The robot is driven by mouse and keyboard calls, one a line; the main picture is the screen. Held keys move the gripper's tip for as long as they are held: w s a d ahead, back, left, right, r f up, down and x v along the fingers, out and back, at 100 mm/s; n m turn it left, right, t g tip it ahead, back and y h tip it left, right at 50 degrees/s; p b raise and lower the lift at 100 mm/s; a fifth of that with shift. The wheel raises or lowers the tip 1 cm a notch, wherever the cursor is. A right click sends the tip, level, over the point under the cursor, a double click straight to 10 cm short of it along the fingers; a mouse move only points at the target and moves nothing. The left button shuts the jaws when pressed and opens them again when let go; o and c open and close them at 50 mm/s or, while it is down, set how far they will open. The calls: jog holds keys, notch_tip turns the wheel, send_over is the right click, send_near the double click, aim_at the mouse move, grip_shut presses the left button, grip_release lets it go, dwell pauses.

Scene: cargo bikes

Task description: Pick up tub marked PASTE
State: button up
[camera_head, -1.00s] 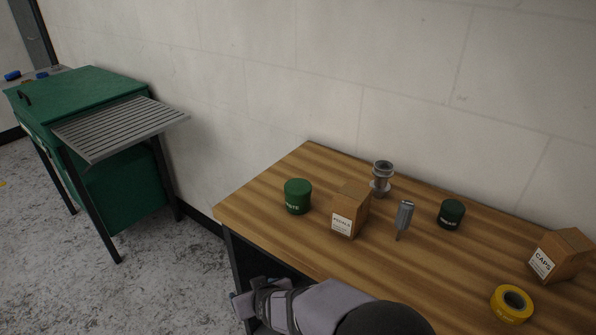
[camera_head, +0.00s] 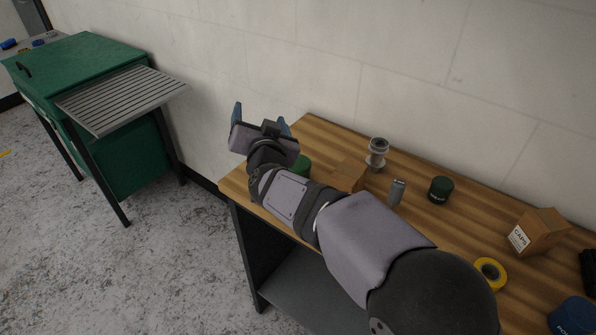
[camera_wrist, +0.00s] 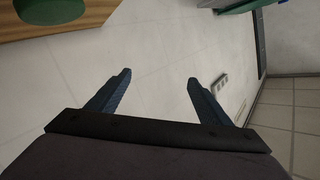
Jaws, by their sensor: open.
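A green tub (camera_head: 304,166) stands on the wooden bench at its left end, mostly hidden behind my arm in the head view. A green round shape (camera_wrist: 40,12) on the wood shows at the top left of the wrist view. A darker green tub (camera_head: 440,190) stands towards the back of the bench, its print too small to read. A blue tub (camera_head: 573,316) is partly in view at the bottom right. I cannot read PASTE surely on any tub now. My gripper (camera_head: 260,114) is open and empty, raised near the bench's left end; its fingers also show in the wrist view (camera_wrist: 159,76).
The bench (camera_head: 465,235) also holds a brown box (camera_head: 348,176), a grey metal fitting (camera_head: 377,154), a small grey item (camera_head: 396,192), a CAPS box (camera_head: 538,232) and a yellow roll (camera_head: 490,272). A green cabinet (camera_head: 120,160) with a slatted shelf stands left, across open floor.

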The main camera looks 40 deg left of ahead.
jog(key=w+d+r+m+t+h, duration=0.2)
jog(key=w+d+r+m+t, duration=0.25)
jog(key=w+d+r, duration=0.2)
jog(key=n+h+b, duration=0.2)
jog(key=b, duration=0.1)
send_over(298, 167)
jog(key=shift+t, duration=0.45)
jog(key=f, duration=1.1)
jog(key=shift+s+a+f, duration=0.1)
jog(key=shift+a+f, duration=0.1)
jog(key=shift+f, duration=0.1)
jog(key=s+f+n, duration=0.1)
jog(key=f, duration=0.2)
jog(key=s+d+f+n+b, duration=0.1)
jog(key=s+f, duration=0.1)
jog(key=f, duration=0.1)
jog(key=s+d+f+n+b, duration=0.1)
jog(key=s+f, duration=0.1)
jog(key=f, duration=0.1)
jog(key=shift+s+d, duration=0.1)
jog(key=shift+d, duration=0.05)
jog(key=shift+p+x, duration=0.95)
jog(key=shift+x, duration=2.8)
jog(key=shift+d, duration=0.1)
jog(key=shift+r, duration=0.1)
jog(key=c, duration=1.3)
